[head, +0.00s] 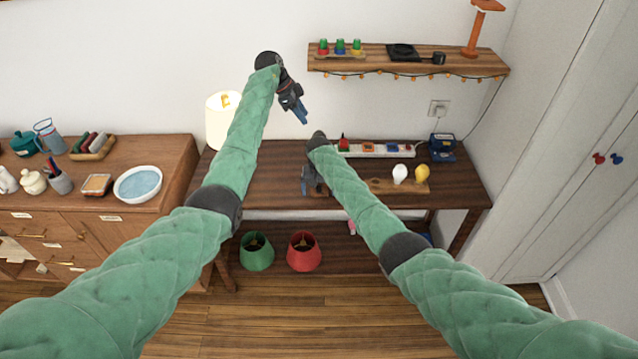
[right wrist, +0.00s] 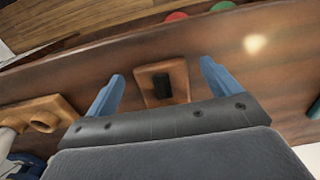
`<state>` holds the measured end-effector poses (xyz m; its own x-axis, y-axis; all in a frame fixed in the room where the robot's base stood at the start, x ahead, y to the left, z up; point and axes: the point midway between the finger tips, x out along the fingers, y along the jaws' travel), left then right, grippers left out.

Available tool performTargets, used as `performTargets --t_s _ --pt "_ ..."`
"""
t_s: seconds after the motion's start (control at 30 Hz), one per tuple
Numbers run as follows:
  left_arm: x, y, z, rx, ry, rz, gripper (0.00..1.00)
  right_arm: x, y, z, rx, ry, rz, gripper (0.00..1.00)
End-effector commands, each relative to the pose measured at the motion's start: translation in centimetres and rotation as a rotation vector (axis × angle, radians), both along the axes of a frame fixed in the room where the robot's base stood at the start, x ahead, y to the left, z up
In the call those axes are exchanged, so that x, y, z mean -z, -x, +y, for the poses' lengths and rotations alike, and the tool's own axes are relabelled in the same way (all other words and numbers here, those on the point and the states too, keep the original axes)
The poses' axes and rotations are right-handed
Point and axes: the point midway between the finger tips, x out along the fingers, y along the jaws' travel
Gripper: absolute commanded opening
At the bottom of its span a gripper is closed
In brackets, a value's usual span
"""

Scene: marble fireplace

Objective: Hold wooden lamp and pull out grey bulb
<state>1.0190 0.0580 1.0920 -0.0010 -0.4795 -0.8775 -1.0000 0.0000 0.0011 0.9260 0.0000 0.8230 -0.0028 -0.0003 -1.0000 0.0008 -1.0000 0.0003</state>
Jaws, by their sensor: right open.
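A lamp with a glowing cream shade (head: 222,125) stands at the left end of the table, partly behind my left arm. I cannot make out its body or a grey bulb. My left gripper (head: 303,115) is raised above the table's back, right of the shade; its jaw opening is unclear. My right gripper (head: 309,185) is low over the table's middle. In the right wrist view my right gripper (right wrist: 163,83) is open and empty, with a small wooden block (right wrist: 148,73) bearing a dark piece between its fingers. A white bulb (head: 400,173) and a yellow bulb (head: 422,172) sit at the right.
The bulbs are on a wooden holder (head: 380,187) with holes. A white strip (head: 375,151) with coloured pieces lies along the back. A blue device (head: 442,147) stands at the right. A wall shelf (head: 450,65) hangs above. Green (head: 257,252) and red (head: 304,252) shades sit below.

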Motion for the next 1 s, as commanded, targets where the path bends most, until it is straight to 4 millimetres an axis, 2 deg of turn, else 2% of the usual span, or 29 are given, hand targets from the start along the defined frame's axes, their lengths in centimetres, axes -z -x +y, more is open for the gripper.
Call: performTargets --t_s 0.17,0.47,0.8,0.97,1.0 --pt "-0.01 0.00 0.00 0.000 0.000 0.000 0.36 1.00 0.01 -0.01 0.000 0.000 0.000 0.89" --pt "0.00 0.00 0.00 0.000 0.000 0.000 0.36 1.13 -0.01 -0.03 0.000 0.000 -0.001 0.89" --pt "0.00 0.00 0.00 0.000 0.000 0.000 0.36 1.12 -0.01 -0.04 0.001 0.000 -0.001 0.24" --pt "0.00 0.00 0.00 0.000 0.000 0.000 0.36 1.12 -0.01 -0.05 0.001 0.000 -0.001 0.24" --pt "0.00 0.00 0.00 0.000 0.000 0.000 0.40 1.12 -0.01 -0.05 0.001 0.000 -0.001 0.24"
